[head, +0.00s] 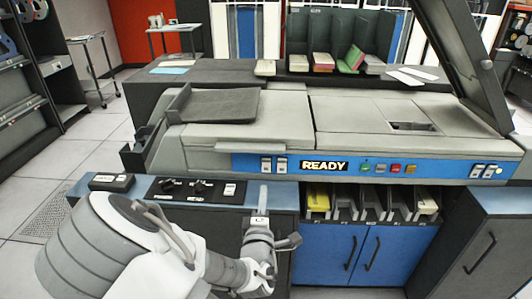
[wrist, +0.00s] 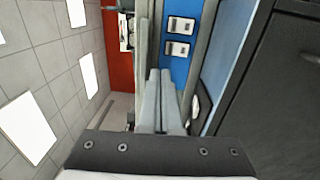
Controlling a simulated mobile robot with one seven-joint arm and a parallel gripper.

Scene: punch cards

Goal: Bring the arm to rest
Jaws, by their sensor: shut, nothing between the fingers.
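My arm (head: 140,245) reaches in from the lower left of the head view, low in front of the card machine. My gripper (head: 263,192) points up and away, in front of the machine's blue ledge, left of the card bins. In the wrist view its two grey fingers (wrist: 159,75) lie side by side, shut, with nothing held. I cannot tell from the picture how far the fingertips are from the machine.
The card machine (head: 230,137) with its READY sign (head: 324,165) spans the middle. Below are card bins (head: 372,205) and blue cabinet doors (head: 330,256). A control panel with knobs (head: 198,188) is close to my arm. Open floor (head: 80,150) lies at left.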

